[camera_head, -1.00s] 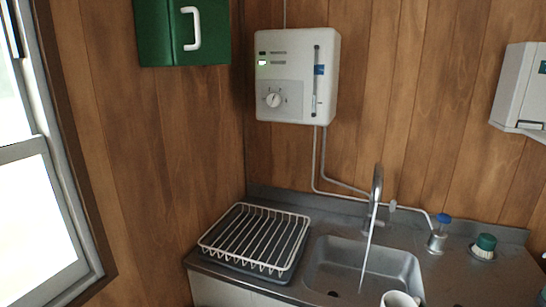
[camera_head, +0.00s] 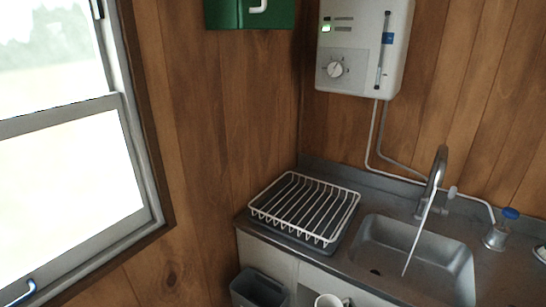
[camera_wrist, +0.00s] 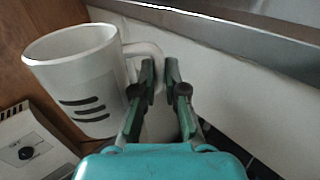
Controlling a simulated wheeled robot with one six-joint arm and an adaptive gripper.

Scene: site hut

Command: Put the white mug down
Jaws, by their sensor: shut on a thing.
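The white mug (camera_wrist: 82,75) fills the left of the wrist view, with dark stripes on its side and its handle toward my gripper (camera_wrist: 160,72). My gripper is shut on the mug's handle. In the head view only the top of the mug (camera_head: 327,300) shows at the bottom edge, in front of the counter's cabinet. The mug is held in the air, with its mouth facing up in the head view. Its base is hidden there.
A wire dish rack (camera_head: 305,207) stands on the left of the counter. The sink (camera_head: 415,257) is right of it, with water running from the tap (camera_head: 437,180). A grey bin (camera_head: 258,288) stands below the counter. A white box with a dial (camera_wrist: 30,150) shows in the wrist view.

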